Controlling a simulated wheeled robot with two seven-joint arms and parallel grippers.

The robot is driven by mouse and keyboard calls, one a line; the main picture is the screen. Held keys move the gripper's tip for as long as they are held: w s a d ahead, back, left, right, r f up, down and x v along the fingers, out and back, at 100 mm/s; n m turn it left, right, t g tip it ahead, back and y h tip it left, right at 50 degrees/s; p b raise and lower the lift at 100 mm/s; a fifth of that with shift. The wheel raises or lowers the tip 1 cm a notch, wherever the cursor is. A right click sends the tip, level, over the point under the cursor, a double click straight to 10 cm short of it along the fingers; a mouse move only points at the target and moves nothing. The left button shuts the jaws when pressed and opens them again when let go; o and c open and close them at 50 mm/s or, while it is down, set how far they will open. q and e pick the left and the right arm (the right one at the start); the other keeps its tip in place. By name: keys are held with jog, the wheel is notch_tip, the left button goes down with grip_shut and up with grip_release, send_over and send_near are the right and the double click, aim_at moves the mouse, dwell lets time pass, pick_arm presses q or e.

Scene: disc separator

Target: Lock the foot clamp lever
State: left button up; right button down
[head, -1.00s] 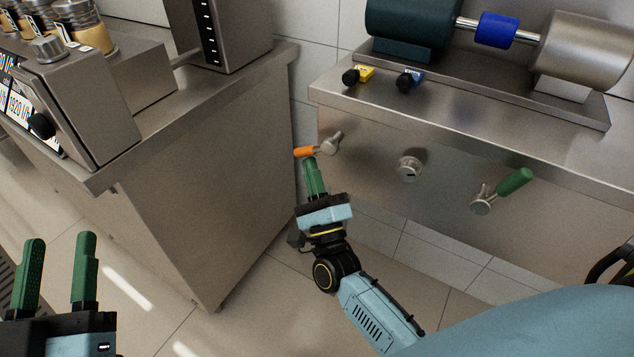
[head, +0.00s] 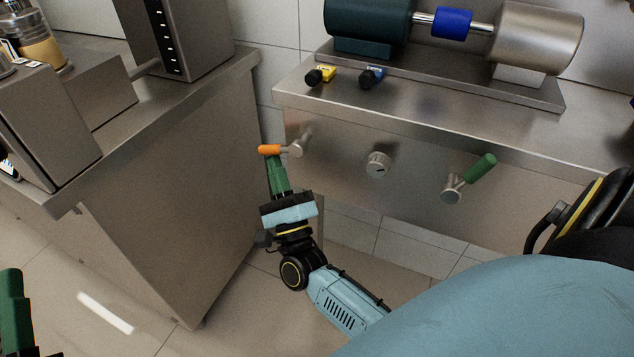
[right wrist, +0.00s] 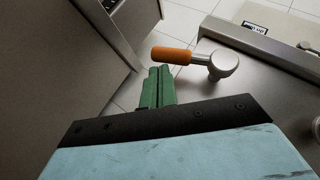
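A lever with an orange handle (head: 270,150) sticks out to the left from the front panel of the steel machine. A second lever with a green handle (head: 480,167) points up and right, farther right on the panel. I cannot tell from the frames which is the foot clamp lever. My right gripper (head: 273,160) has its green fingers together, just below the orange handle. In the right wrist view, the orange handle (right wrist: 172,55) lies just beyond the fingertips (right wrist: 159,69); whether they touch is unclear. My left gripper (head: 13,310) shows only partly at the left edge.
A round knob (head: 378,164) sits between the levers. Yellow (head: 321,75) and blue (head: 371,77) switches lie on the machine's top, before a motor and drum. A steel cabinet (head: 170,190) stands close left of my right gripper. Tiled floor is open below.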

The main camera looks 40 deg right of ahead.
pick_arm(q)
jog(key=shift+f, duration=0.1)
pick_arm(e)
jog(key=shift+f, duration=0.1)
pick_arm(q)
jog(key=s+t+b, duration=0.1)
jog(key=s+r+t, duration=0.1)
jog(key=s+r+t+b, duration=0.1)
jog(key=t, duration=0.1)
jog(key=shift+a+r+h+b, duration=0.25)
jog(key=shift+a+h+b, duration=0.1)
jog(key=shift+h, duration=0.05)
pick_arm(e)
jog(key=s+a+f, duration=0.2)
jog(key=s+f, duration=0.4)
jog(key=f, duration=0.5)
jog(key=shift+a+f, duration=0.15)
